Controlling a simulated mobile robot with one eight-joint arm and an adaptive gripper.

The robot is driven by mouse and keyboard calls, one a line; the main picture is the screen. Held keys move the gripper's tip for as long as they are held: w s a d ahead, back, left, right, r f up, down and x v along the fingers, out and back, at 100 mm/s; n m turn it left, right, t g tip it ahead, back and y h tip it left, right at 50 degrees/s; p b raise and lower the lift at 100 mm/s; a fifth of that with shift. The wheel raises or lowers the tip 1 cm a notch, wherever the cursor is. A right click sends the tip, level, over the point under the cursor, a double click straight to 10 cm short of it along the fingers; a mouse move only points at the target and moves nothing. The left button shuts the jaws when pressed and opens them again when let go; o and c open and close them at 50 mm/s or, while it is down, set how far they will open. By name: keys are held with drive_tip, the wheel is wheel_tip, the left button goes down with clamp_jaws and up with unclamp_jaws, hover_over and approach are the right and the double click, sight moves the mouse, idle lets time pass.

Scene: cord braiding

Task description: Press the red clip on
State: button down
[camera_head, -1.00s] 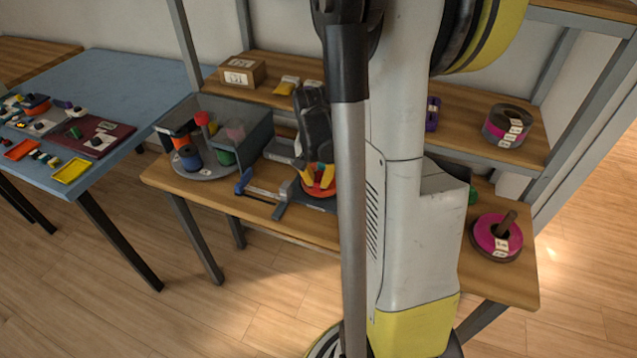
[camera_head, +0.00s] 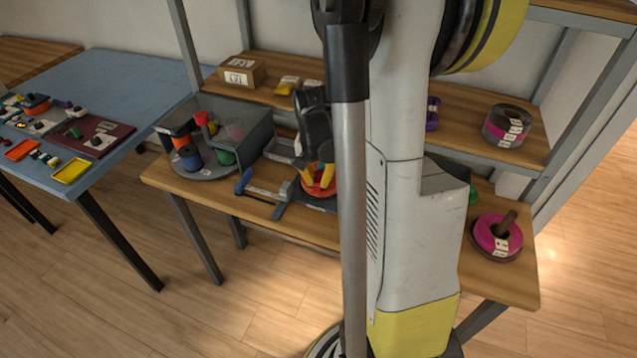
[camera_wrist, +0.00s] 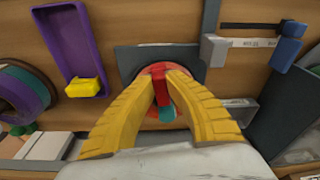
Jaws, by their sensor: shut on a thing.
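My gripper (camera_wrist: 164,82) points down over the bench with its yellow fingers closed together at the tips. The red clip (camera_wrist: 159,71) shows between the fingertips in the wrist view, and my fingers are shut on it. Below it is a round orange-red piece (camera_wrist: 147,70) on a dark square plate (camera_wrist: 125,55). A bit of teal (camera_wrist: 167,113) shows between the fingers. In the head view my gripper (camera_head: 318,180) is at the orange-red piece, partly behind my own arm. Whether the clip is seated cannot be seen.
A clamp-like tool with a blue handle (camera_head: 243,182) lies left of the plate. A dark open-fronted box (camera_head: 240,130) with coloured spools stands further left. In the wrist view a purple tray (camera_wrist: 76,38) holds a yellow piece (camera_wrist: 83,87). A magenta spool (camera_head: 488,236) sits at right.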

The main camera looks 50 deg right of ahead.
drive_tip(key=shift+f+b, duration=0.4)
drive_tip(key=shift+f, duration=0.05)
drive_tip(key=c, duration=1.1)
unclamp_jaws()
drive_tip(key=shift+r, duration=0.1)
drive_tip(key=shift+o, duration=0.2)
drive_tip(key=shift+s+a+r+p, duration=0.15)
drive_tip(key=shift+a+r+p, duration=0.05)
drive_tip(key=shift+r+p, duration=1.2)
drive_tip(key=shift+s+a+r+p, duration=0.15)
drive_tip(key=shift+r+p, duration=0.9)
drive_tip(key=shift+r, duration=0.55)
